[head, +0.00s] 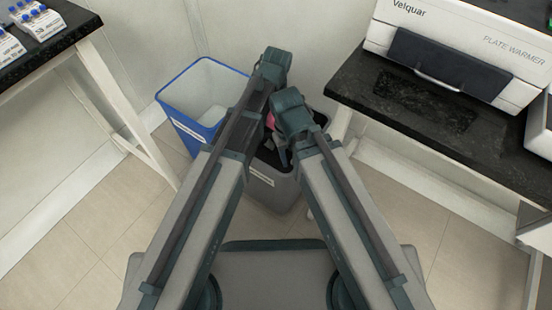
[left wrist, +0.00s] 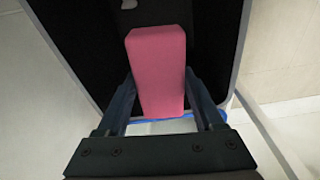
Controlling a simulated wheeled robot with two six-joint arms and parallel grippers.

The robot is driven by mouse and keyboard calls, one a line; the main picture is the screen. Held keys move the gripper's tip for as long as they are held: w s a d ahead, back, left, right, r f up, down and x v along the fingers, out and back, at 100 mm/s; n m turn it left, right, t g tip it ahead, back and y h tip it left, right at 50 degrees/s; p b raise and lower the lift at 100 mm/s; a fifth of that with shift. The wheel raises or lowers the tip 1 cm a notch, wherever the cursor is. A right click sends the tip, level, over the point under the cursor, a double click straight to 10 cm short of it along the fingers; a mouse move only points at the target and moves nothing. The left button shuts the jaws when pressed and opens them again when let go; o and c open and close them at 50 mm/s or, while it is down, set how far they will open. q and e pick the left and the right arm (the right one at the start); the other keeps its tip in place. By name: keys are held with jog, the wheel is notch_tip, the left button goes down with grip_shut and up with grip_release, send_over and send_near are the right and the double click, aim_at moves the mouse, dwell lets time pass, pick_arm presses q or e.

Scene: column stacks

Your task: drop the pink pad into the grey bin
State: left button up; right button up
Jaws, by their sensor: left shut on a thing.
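The pink pad (left wrist: 157,75) is a block held between the two fingers of my left gripper (left wrist: 160,85), which is shut on it. In the left wrist view the pad is over the dark inside of the grey bin (left wrist: 237,35). In the head view only a small pink part of the pad (head: 270,121) shows between my arms. The grey bin (head: 268,190) stands on the floor, largely hidden by my arms.
A blue-rimmed bin (head: 188,127) stands just left of the grey bin. A dark bench (head: 355,85) with a plate warmer (head: 445,70) is at the right. Another dark bench (head: 75,22) with blue-capped bottles is at upper left. A small pale thing (left wrist: 128,4) shows inside the grey bin.

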pick_arm(q)
jog(key=o, duration=1.2)
